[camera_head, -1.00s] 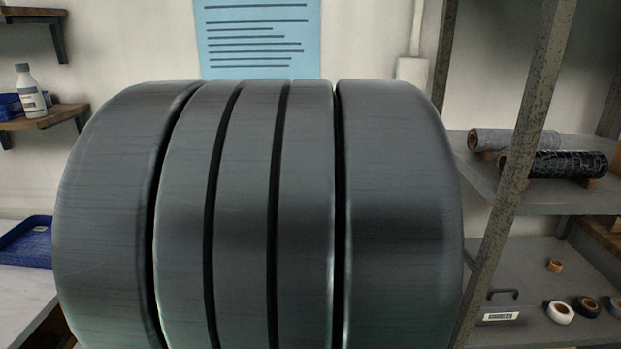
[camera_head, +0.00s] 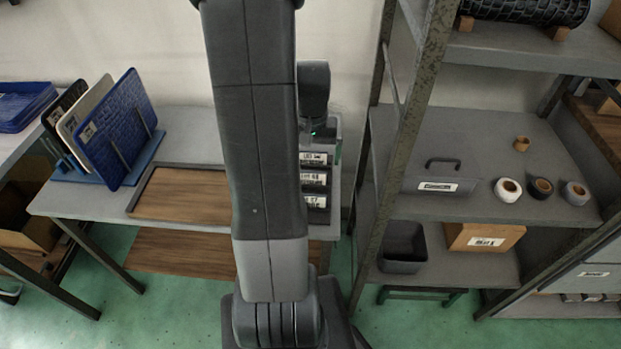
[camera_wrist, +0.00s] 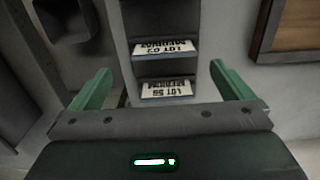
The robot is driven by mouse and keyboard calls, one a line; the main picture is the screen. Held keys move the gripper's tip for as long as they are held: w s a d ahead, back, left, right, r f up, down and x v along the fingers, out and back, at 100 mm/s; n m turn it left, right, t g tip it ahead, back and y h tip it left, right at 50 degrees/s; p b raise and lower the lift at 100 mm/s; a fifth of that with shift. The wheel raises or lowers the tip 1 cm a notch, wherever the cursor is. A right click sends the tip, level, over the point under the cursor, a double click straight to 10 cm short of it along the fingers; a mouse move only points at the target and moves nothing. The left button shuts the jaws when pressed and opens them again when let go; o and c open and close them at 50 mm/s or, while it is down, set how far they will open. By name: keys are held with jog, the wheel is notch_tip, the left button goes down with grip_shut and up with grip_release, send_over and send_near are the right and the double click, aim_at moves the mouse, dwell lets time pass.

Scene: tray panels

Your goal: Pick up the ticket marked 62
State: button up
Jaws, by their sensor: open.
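The ticket marked 62 (camera_wrist: 165,47) is a white label with dark print, upside down in the wrist view, on a dark stepped holder (camera_wrist: 163,68). A ticket that seems to read 56 (camera_wrist: 166,89) is on the step below it in that view. My gripper (camera_wrist: 160,68) is open, its green fingers apart on either side of the holder, with nothing between them. In the head view a stack of three tickets (camera_head: 313,178) shows at the right of my arm; their print is too small to read surely. My fingers are not clear there.
A brown-floored tray (camera_head: 180,192) and a rack of upright panels (camera_head: 115,130) are on the bench left of my arm. A metal shelf post (camera_head: 397,150) stands close on the right. The shelf holds tape rolls (camera_head: 508,189) and a grey handled box (camera_head: 440,186).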

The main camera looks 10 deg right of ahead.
aim_at(310, 172)
jog(key=shift+a+f, duration=0.15)
jog(key=shift+f, duration=1.6)
jog(key=shift+a+f, duration=0.1)
jog(key=shift+f, duration=1.65)
jog(key=c, duration=0.9)
jog(key=shift+r, duration=0.15)
